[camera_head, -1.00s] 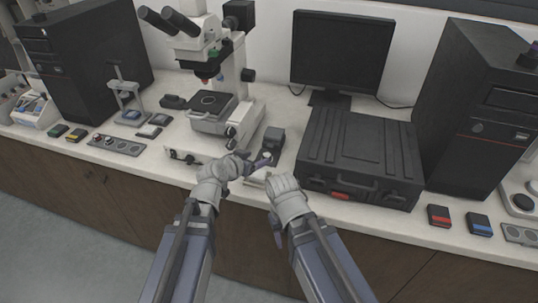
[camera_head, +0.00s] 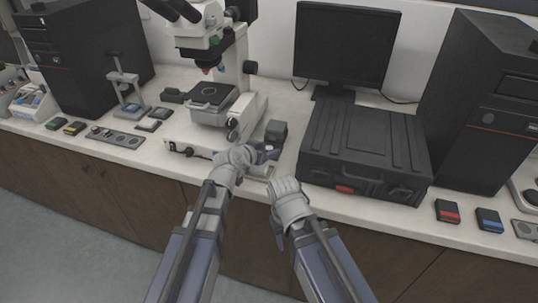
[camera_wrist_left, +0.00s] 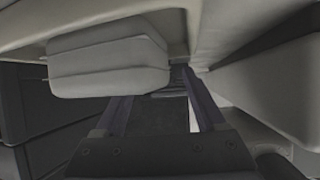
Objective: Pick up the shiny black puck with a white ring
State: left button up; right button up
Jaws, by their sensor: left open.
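My left gripper (camera_head: 268,151) is open at the small dark-topped device (camera_head: 276,132) on the counter, just right of the microscope. In the left wrist view its two fingers (camera_wrist_left: 160,112) stand apart with a dark surface showing between them. I cannot make out a puck there. A pale ring on a dark surface (camera_head: 208,91) shows on the microscope stage, left of and behind my left gripper; I cannot tell whether it is the puck. My right gripper (camera_head: 279,228) hangs low before the counter edge, mostly hidden by its wrist, its jaws unclear.
The white microscope (camera_head: 229,62) stands left of my left gripper. A black case (camera_head: 365,150) stands close on the right, with a monitor (camera_head: 346,47) behind. A small press stand (camera_head: 123,82) and a button panel (camera_head: 115,137) are farther left. The counter's front edge is near both wrists.

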pick_arm(q)
jog(key=shift+w+d+f, duration=0.2)
jog(key=shift+w+f, duration=0.05)
jog(key=shift+w, duration=0.15)
jog(key=shift+s+r, duration=0.1)
jog(key=shift+c, duration=0.5)
grip_shut()
